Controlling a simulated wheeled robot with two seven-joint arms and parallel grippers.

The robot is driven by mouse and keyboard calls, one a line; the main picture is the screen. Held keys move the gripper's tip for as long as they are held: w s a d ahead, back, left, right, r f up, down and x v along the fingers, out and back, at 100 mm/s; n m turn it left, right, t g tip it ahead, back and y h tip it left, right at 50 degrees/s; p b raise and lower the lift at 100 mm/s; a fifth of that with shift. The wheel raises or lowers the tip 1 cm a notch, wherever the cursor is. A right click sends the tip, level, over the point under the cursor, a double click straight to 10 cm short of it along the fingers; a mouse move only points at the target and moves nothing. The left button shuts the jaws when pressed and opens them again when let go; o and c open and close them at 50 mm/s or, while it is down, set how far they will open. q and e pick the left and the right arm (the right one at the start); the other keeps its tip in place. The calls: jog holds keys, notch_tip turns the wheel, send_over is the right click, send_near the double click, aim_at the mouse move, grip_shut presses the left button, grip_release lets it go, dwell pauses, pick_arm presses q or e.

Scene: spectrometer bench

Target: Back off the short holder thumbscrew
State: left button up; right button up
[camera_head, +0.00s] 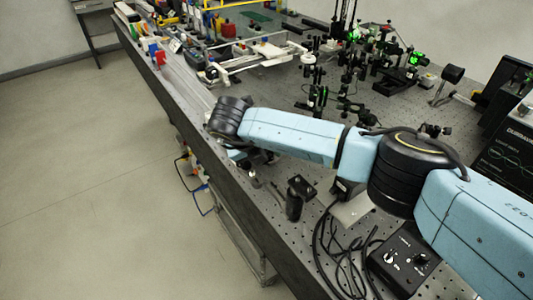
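A short black holder (294,205) with a square dark top stands on the perforated bench (245,205), just below the middle of the picture. I cannot make out its thumbscrew at this size. My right arm reaches in from the right and bends down at its black wrist. My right gripper (264,183) is low over the bench, just left of the short holder, partly hidden under the arm. Thin dark finger-like parts point toward the holder. I cannot tell whether they touch it or how far apart they are. My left gripper is not in view.
A black control box (402,262) with knobs and loose black cables (340,255) lie right of the holder. Optics mounts with green lights (412,58) stand at the back right. A dark monitor (508,150) is at the right edge. The bench's left edge drops to open floor (80,180).

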jog(key=v, duration=1.3)
